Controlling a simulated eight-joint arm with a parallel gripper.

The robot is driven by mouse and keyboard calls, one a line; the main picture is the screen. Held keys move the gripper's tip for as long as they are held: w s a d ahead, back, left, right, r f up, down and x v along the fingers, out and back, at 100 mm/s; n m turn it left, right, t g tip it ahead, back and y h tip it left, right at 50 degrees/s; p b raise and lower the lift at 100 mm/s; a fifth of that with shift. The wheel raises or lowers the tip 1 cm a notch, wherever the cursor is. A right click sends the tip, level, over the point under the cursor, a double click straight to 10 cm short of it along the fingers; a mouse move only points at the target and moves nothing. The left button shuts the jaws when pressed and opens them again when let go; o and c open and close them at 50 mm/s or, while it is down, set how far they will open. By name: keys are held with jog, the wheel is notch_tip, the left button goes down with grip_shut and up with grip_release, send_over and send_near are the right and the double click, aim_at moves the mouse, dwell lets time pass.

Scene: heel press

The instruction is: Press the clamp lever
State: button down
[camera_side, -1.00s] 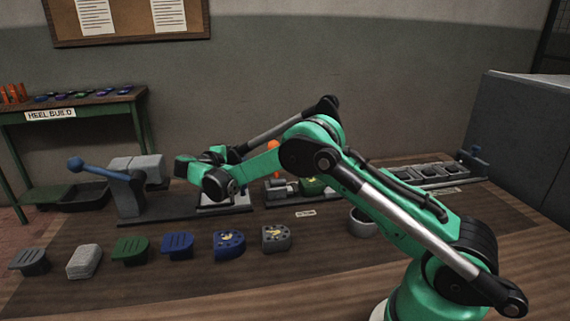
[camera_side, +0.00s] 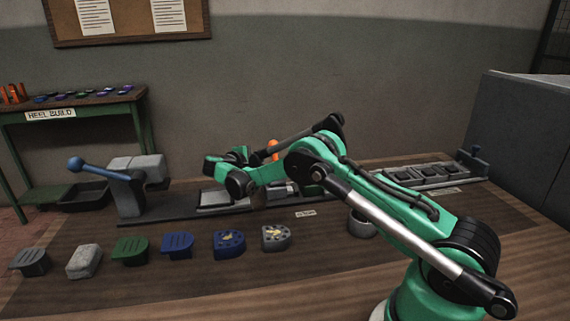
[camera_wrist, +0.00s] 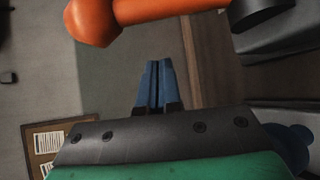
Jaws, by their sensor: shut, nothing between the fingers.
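The clamp lever appears to be the orange lever with a rounded knob (camera_side: 273,147); only its top shows behind my arm in the side view. In the wrist view, the orange lever (camera_wrist: 165,10) crosses the top edge, its knob at upper left. My gripper's blue fingers (camera_wrist: 153,85) are shut and empty, below the lever in that picture with a visible gap. In the side view my gripper is left of the orange knob, its fingertips hard to make out. The clamp (camera_side: 280,191) is mostly hidden by my arm.
A grey press with a blue ball-ended lever (camera_side: 105,170) stands left, beside a flat plate (camera_side: 222,199). Several heel pieces (camera_side: 177,246) line the table's front. A grey cup (camera_side: 361,225) is near my arm; a slotted rack (camera_side: 425,176) lies back right.

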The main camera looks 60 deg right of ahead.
jog(key=x, duration=0.2)
jog(key=shift+d, duration=0.3)
jog(key=shift+s+a+r, duration=0.4)
jog(key=shift+s+a, duration=0.1)
jog(key=shift+s, duration=0.25)
jog(key=shift+s+a+r, duration=0.4)
jog(key=shift+s+a, duration=0.15)
jog(key=shift+s, duration=0.25)
jog(key=shift+s+a+r+m+h, duration=0.2)
jog(key=shift+m+h, duration=0.1)
jog(key=shift+h, duration=0.2)
jog(key=shift+s+a+r+m+t+h, duration=0.1)
jog(key=shift+s+a+m+t+h, duration=0.2)
jog(key=shift+m+h, duration=0.25)
jog(key=shift+s+a+r+m+t+h, duration=0.1)
jog(key=shift+s+a+m+t+h, duration=0.3)
jog(key=shift+h, duration=0.25)
jog(key=shift+s+a, duration=0.45)
jog(key=shift+s+a+f, duration=0.15)
jog(key=shift+s+a, duration=0.5)
jog(key=shift+f, duration=0.1)
